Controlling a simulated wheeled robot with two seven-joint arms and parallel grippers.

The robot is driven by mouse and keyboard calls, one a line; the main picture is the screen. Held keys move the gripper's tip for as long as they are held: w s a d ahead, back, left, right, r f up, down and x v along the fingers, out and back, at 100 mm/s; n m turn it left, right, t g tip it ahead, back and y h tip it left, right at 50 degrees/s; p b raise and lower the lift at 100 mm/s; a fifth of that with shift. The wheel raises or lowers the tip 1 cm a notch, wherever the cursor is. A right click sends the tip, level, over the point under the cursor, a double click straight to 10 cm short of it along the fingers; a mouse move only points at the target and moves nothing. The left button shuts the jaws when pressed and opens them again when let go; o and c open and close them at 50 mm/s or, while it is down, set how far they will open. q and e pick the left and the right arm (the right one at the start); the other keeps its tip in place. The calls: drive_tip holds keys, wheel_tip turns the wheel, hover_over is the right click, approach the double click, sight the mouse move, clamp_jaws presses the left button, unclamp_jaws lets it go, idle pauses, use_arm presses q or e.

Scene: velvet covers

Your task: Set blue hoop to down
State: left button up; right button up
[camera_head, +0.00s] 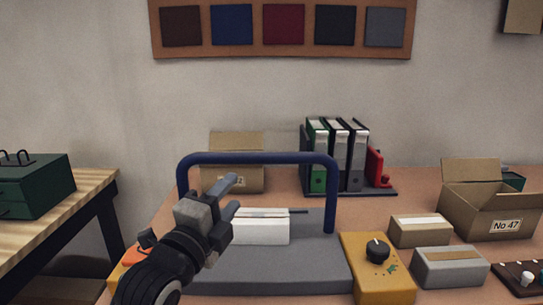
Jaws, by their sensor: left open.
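The blue hoop (258,158) stands upright in the head view, a wide arch over a grey base (310,270) on the table. Its right leg meets the base; the lower part of its left leg is hidden behind my left arm. A white block (265,229) with a thin dark rod lies on the base beneath the arch. My left gripper (234,196) is open, with its fingers in front of the left part of the arch. I cannot tell whether it touches the hoop. My right gripper is not in view.
A yellow box with a black knob (377,252) stands right of the base. Cardboard boxes (487,205) and a grey box (448,268) stand further right. Binders (337,155) stand behind. An orange thing (133,256) is partly hidden at the left. A side table (60,205) holds a green case (37,185).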

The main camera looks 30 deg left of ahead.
sight(256, 162)
use_arm(q)
drive_tip(key=p+x, duration=0.1)
drive_tip(key=x, duration=1.4)
drive_tip(key=shift+w+a+r, duration=0.1)
drive_tip(key=shift+r, duration=0.05)
drive_tip(key=shift+c, duration=0.4)
clamp_jaws()
